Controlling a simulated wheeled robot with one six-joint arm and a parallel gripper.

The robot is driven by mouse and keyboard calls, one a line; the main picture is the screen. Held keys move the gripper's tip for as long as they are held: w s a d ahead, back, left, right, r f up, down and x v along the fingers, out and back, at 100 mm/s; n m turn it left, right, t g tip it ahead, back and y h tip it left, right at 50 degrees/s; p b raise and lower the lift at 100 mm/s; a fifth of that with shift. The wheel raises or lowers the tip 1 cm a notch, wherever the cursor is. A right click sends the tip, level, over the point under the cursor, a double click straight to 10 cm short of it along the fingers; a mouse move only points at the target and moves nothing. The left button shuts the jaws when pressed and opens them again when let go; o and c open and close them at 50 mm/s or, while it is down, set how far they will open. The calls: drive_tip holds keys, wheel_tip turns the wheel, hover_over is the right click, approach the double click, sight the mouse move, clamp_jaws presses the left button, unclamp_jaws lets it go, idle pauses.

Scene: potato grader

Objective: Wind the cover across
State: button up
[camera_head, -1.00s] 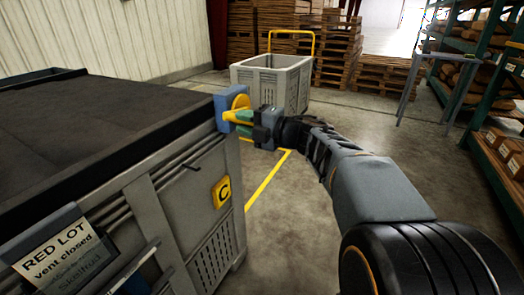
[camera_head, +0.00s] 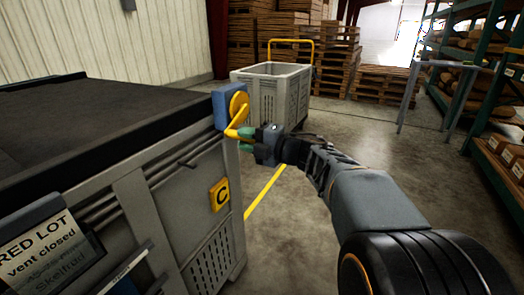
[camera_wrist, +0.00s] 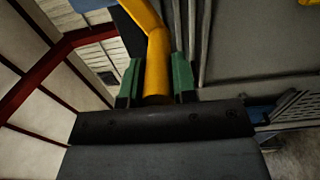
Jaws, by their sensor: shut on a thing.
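A dark cover (camera_head: 90,115) lies over the top of a large grey bin (camera_head: 145,205). A yellow crank (camera_head: 237,107) with a round hub sits on a blue housing (camera_head: 224,105) at the bin's upper right corner. My gripper (camera_head: 246,140) is shut on the crank's handle, which points down and right of the hub. In the wrist view the yellow crank handle (camera_wrist: 157,65) stands between the two green fingertips. The bin's far side is hidden.
A yellow C plate (camera_head: 219,195) and a RED LOT card (camera_head: 40,255) are on the bin's side. A grey crate cart (camera_head: 270,90) with a yellow handle stands behind. Green racks (camera_head: 480,80) line the right. Open floor lies between.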

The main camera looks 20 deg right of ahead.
drive_tip(key=w+d+f+b, duration=0.1)
drive_tip(key=w+d+f, duration=0.4)
drive_tip(key=w+d, duration=0.1)
drive_tip(key=shift+w+f, duration=0.25)
drive_tip(key=shift+f, duration=0.05)
idle(0.6)
drive_tip(key=o, duration=1.3)
drive_tip(key=shift+d, duration=0.1)
drive_tip(key=b+v, duration=0.1)
drive_tip(key=v, duration=2.1)
drive_tip(key=shift+s+d+f, duration=0.15)
drive_tip(key=shift+d+f, duration=0.1)
drive_tip(key=shift+d, duration=0.05)
